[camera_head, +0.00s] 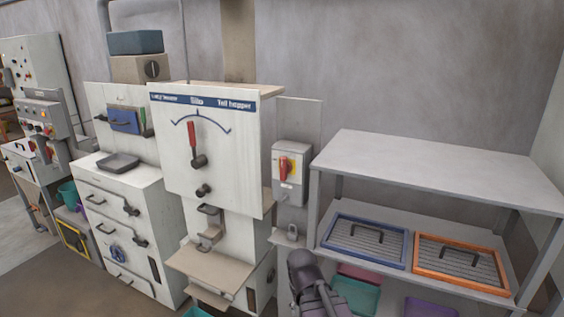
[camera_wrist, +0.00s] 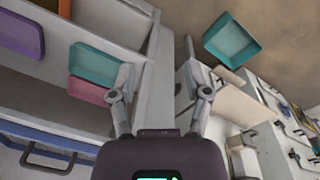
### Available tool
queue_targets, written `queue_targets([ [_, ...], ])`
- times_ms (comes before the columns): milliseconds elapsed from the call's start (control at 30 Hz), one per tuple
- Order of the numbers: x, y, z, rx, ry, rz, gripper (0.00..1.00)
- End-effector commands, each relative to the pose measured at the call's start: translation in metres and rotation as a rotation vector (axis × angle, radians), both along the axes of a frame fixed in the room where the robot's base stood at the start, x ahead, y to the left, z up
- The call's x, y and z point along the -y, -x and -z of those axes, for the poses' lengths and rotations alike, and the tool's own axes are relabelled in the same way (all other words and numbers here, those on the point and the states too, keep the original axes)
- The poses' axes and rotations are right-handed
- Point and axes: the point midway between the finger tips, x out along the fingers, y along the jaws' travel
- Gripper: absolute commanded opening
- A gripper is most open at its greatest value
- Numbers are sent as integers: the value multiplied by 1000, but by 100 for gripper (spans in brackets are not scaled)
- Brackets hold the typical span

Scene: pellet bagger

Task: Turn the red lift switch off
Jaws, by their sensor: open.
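The red lift switch (camera_head: 284,167) is a red handle on a yellow plate. It sits on the front of a grey wall box (camera_head: 291,189) right of the silo cabinet in the head view. The handle looks close to upright, leaning slightly. My gripper (camera_wrist: 158,68) is open and empty in the wrist view, with its fingers spread wide. In the head view a dark part of my arm shows at the bottom, below the switch box and apart from it. The switch is not seen in the wrist view.
The silo cabinet (camera_head: 173,174) carries a dial with another red lever (camera_head: 192,140). A metal shelf (camera_head: 440,168) stands right of the switch, with a blue-rimmed tray (camera_head: 332,232) and an orange-rimmed tray (camera_head: 420,254). A teal bin (camera_wrist: 230,40) lies on the floor.

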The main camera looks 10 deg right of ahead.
Motion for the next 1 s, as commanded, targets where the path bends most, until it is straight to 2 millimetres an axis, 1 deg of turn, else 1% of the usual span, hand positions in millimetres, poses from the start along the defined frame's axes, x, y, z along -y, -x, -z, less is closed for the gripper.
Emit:
queue_targets([
  [33, 3, -5, -8, 15, 30, 23, 63],
  [167, 10, -19, -25, 82, 139, 104, 63],
  [267, 15, -34, -45, 163, 240, 180, 63],
  [433, 20, -64, -88, 360, 402, 303, 63],
  [567, 17, -88, -128, 541, 495, 375, 63],
  [667, 11, -106, -161, 693, 544, 416, 63],
  [700, 6, -113, -174, 756, 558, 428, 63],
  [767, -1, -123, -195, 851, 573, 442, 63],
  [900, -24, -144, -244, 1076, 575, 454, 63],
  [1000, -43, -156, -276, 1219, 556, 447, 63],
])
